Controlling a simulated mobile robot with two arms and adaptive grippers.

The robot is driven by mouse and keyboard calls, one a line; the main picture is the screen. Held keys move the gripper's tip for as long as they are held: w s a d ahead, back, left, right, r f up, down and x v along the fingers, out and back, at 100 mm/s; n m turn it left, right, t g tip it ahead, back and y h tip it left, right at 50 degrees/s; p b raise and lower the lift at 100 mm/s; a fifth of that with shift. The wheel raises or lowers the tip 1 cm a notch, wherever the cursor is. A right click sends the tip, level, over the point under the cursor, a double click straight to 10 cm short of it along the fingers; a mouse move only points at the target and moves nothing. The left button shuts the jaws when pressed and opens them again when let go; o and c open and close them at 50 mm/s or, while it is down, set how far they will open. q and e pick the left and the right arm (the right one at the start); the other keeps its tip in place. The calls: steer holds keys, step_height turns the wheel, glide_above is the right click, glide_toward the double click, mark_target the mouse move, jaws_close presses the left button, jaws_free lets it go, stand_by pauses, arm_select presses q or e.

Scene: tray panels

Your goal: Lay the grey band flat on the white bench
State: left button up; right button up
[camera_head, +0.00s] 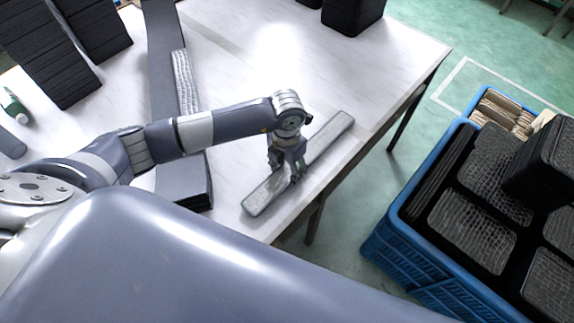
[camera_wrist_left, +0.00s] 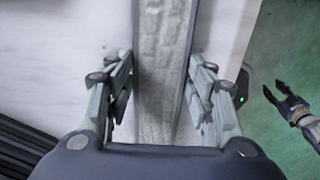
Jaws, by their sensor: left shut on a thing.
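The grey band (camera_head: 327,137) is a long, flat strip with a textured face, at the right part of the white bench (camera_head: 235,125), slanting along its edge. It looks level and on or just above the top; I cannot tell if it touches. My left gripper (camera_head: 287,176) points down and is shut on the grey band around its middle. In the left wrist view the band (camera_wrist_left: 163,70) runs between the two fingers (camera_wrist_left: 163,95). My right gripper (camera_wrist_left: 276,92) shows only at the right of the left wrist view, its fingers apart and empty, over the green floor.
Long dark strips (camera_head: 168,90) and a light textured strip (camera_head: 185,80) lie left of the band. Black stacks (camera_head: 50,55) stand at the back left, a black block (camera_head: 352,12) at the back. A blue crate (camera_head: 378,248) with dark panels stands right of the bench.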

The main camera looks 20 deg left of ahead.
arm_select(q)
steer(key=shift+f+b, duration=0.35)
steer(key=shift+f, duration=0.2)
stand_by(0.6)
steer(key=o, duration=1.2)
steer(key=shift+c, duration=0.2)
step_height(320, 180, up, 12)
